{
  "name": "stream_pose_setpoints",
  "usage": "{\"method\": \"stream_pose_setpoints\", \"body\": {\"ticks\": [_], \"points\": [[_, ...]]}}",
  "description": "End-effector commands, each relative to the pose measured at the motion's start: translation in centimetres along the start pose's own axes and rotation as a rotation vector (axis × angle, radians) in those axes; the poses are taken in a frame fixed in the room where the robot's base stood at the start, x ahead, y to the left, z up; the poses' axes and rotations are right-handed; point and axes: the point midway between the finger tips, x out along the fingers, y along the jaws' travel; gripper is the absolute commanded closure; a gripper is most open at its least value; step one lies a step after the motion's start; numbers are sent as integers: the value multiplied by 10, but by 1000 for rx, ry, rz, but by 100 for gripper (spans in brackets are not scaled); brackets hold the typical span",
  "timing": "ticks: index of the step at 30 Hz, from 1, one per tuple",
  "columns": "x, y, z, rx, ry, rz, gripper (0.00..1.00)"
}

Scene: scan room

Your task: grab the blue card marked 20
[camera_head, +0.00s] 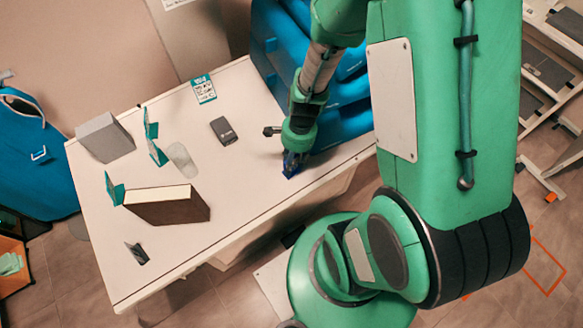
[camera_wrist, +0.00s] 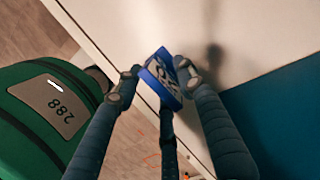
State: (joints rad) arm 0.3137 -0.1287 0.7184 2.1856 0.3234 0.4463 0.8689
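The blue card (camera_wrist: 158,76) sits between the fingertips of my gripper (camera_wrist: 160,80) in the wrist view. It is tilted, with pale marks on its face that I cannot read clearly. The fingers appear closed against its sides. In the head view my gripper (camera_head: 293,160) points down near the right end of the white table, by its front edge. Only a small blue bit of the card (camera_head: 290,173) shows below the fingers there; the rest is hidden.
On the white table (camera_head: 240,185) are a dark phone-like item (camera_head: 223,131), a teal-and-white card (camera_head: 203,89), a grey box (camera_head: 105,138), a thick brown book (camera_head: 168,205), teal standing pieces (camera_head: 155,150) and a small dark item (camera_head: 137,254). Blue seating (camera_head: 275,40) stands behind the table.

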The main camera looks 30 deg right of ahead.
Motion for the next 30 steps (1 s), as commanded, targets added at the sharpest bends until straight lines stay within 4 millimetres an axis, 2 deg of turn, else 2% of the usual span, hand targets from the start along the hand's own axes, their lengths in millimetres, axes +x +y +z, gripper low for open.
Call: {"method": "stream_pose_setpoints", "body": {"ticks": [4,9,10,23,30], "points": [[0,0,0,0,0,0,63],[0,0,0,0,0,0,97],[0,0,0,0,0,0,100],[-4,0,0,0,0,-1,100],[-24,-1,3,0,1,-3,100]]}}
